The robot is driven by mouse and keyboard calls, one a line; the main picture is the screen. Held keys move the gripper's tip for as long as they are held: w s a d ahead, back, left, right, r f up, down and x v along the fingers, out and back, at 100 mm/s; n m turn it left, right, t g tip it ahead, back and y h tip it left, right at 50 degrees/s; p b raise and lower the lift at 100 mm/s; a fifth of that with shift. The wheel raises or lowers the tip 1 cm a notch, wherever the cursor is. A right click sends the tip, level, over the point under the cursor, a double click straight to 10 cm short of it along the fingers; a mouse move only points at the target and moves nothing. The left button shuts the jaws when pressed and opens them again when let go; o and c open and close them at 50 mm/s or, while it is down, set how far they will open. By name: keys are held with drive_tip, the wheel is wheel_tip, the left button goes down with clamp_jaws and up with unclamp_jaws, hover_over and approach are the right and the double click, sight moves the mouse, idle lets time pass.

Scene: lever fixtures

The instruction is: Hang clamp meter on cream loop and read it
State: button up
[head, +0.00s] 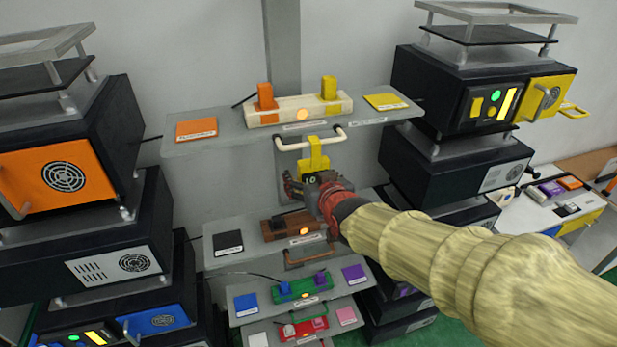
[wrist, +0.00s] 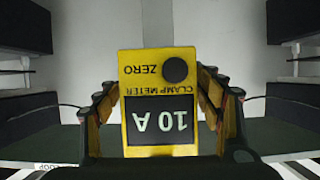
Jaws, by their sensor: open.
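The yellow clamp meter (head: 318,160) is upright at the cream loop (head: 291,147), under the top shelf. Its yellow top crosses the loop's bar; whether the jaw fully encloses the bar is too small to tell. In the wrist view the clamp meter (wrist: 130,70) faces me upside down in the picture, and its dark display (wrist: 160,121) reads 10 A. My gripper (wrist: 160,100) is open, with one finger on each side of the meter's body. In the head view my gripper (head: 312,190) partly hides the meter's lower body.
The cream switch block (head: 290,111) with orange and yellow levers stands above the loop, its lamp lit. A brown block (head: 276,229) and brown loop (head: 304,257) sit below. Dark cabinets flank the shelves: orange-fronted (head: 35,175) left, yellow-doored (head: 425,88) right.

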drive_tip(key=shift+o, duration=0.5)
drive_tip(key=v, duration=1.2)
drive_tip(key=s+d+f+m+g+h+b, duration=0.1)
drive_tip(key=s+d+f+b, duration=0.3)
drive_tip(key=f+b, duration=0.5)
drive_tip(key=s+d+f+m+g+h+b, duration=0.1)
drive_tip(key=s+d+f+g+b, duration=0.3)
drive_tip(key=s+f+b, duration=0.5)
drive_tip(key=s+d+f+m+g+h+b, duration=0.1)
drive_tip(key=s+d+f+b, duration=0.5)
drive_tip(key=f, duration=1.1)
drive_tip(key=s+g+h+b, duration=0.1)
drive_tip(key=b, duration=0.2)
drive_tip(key=shift+f+b, duration=0.3)
drive_tip(key=shift+b, duration=0.05)
drive_tip(key=shift+s+d, duration=0.1)
drive_tip(key=shift+s, duration=0.05)
idle(2.0)
